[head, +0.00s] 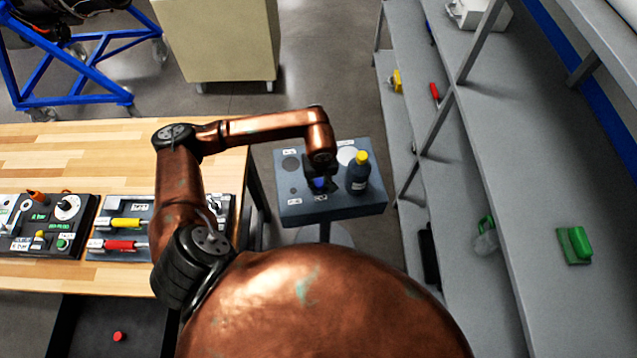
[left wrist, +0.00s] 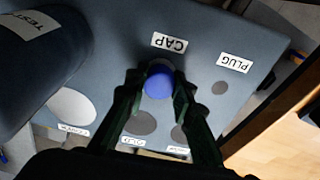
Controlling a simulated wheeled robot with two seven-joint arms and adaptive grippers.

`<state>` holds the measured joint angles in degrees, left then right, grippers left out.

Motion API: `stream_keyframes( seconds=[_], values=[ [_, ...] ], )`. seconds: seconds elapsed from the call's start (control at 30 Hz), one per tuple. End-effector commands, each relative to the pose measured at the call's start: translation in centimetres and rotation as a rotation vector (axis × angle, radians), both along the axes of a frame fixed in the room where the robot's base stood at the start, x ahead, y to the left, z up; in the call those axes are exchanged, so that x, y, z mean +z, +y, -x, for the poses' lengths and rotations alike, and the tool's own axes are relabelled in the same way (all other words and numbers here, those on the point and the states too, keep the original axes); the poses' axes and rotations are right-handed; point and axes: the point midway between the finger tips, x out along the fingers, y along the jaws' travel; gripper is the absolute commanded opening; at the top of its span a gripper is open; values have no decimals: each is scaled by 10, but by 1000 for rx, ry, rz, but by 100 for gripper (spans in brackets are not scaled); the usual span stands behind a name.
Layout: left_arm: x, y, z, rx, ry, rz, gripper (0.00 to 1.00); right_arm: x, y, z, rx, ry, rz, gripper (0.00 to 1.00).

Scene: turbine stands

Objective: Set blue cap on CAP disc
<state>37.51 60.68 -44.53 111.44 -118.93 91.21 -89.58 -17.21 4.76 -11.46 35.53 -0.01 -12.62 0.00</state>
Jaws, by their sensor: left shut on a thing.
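The blue cap (left wrist: 159,82) is between the fingertips of my left gripper (left wrist: 157,88). In the head view the gripper (head: 320,185) is over the small grey stand (head: 290,211), with a bit of the blue cap (head: 318,183) showing. In the left wrist view the cap lies just below the CAP label (left wrist: 169,42). The cap and fingers mostly hide the place under that label, so the CAP disc cannot be made out clearly. I cannot tell whether the cap touches the stand top. My right gripper is not in view.
A dark bottle with a yellow cap (head: 358,172) stands on the stand, close right of my gripper. A PLUG disc (left wrist: 219,88) and a white disc (left wrist: 72,107) are also on the top. A wooden bench (head: 90,150) is left; grey shelves (head: 500,150) are right.

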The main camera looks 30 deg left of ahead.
Motion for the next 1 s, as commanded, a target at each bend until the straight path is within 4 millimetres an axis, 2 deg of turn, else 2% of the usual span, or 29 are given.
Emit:
stream_keyframes(
  seconds=[0.03, 0.2, 0.23, 0.5, 0.87, 1.0],
  values=[
    [-9, -1, 6, -2, 16, 1, 0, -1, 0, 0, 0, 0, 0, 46],
    [-9, -2, 6, -2, 16, 3, 0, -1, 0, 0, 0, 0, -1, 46],
    [-9, -2, 6, -2, 16, 3, 24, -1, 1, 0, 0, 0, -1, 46],
    [-8, -1, 6, -2, 16, 1, 42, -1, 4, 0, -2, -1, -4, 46],
    [-5, -1, 4, -2, 12, 0, 43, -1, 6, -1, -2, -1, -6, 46],
    [-4, -1, 4, -2, 10, 0, 49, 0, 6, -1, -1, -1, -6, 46]
  ],
)
